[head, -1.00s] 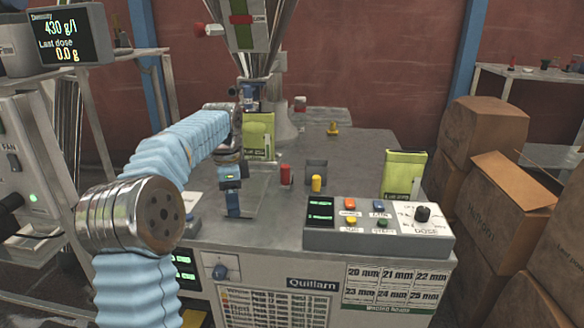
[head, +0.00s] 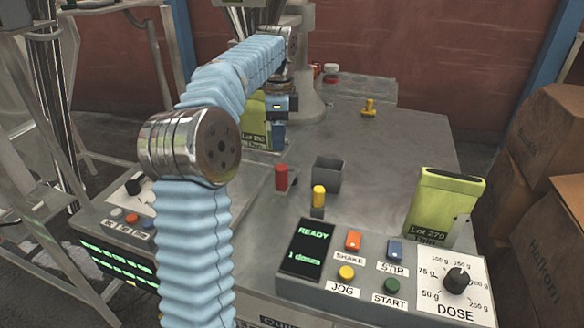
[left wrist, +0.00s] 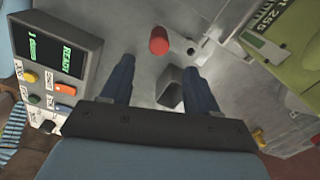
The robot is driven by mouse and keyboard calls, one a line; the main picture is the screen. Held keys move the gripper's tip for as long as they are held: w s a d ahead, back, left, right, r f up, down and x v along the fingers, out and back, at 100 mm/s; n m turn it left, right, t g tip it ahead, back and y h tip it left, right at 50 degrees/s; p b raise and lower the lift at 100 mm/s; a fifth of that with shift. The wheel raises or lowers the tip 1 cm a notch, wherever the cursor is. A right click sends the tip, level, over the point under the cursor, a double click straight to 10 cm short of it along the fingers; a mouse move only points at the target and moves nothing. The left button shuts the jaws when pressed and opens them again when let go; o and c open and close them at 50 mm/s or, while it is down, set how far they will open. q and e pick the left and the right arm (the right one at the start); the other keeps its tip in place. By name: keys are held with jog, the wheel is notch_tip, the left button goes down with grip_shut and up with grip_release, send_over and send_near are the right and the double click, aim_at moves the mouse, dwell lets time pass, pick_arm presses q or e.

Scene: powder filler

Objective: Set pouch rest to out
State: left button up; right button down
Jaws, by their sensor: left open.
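My left gripper (head: 279,134) is above the back of the machine table, in front of the green pouch (head: 254,128) under the filler. In the left wrist view its two dark blue fingers (left wrist: 160,66) are apart with nothing between their tips. A red cylindrical knob (head: 281,177) stands on the table; it also shows beyond the fingertips in the left wrist view (left wrist: 158,40). A grey open box-like bracket (head: 328,174) stands beside it, with a yellow knob (head: 319,195) in front. I cannot tell which part is the pouch rest. My right gripper is out of view.
The control panel (head: 318,296) with buttons and a dose dial (head: 457,281) is at the front right; its display (head: 308,250) reads READY. Cardboard boxes (head: 545,170) are at the right.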

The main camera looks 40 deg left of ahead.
aim_at(280, 177)
pick_arm(q)
notch_tip(280, 177, down, 14)
jog(key=shift+s+r+b, duration=0.1)
jog(key=shift+r+b, duration=0.1)
jog(key=shift+b, duration=0.9)
grip_shut()
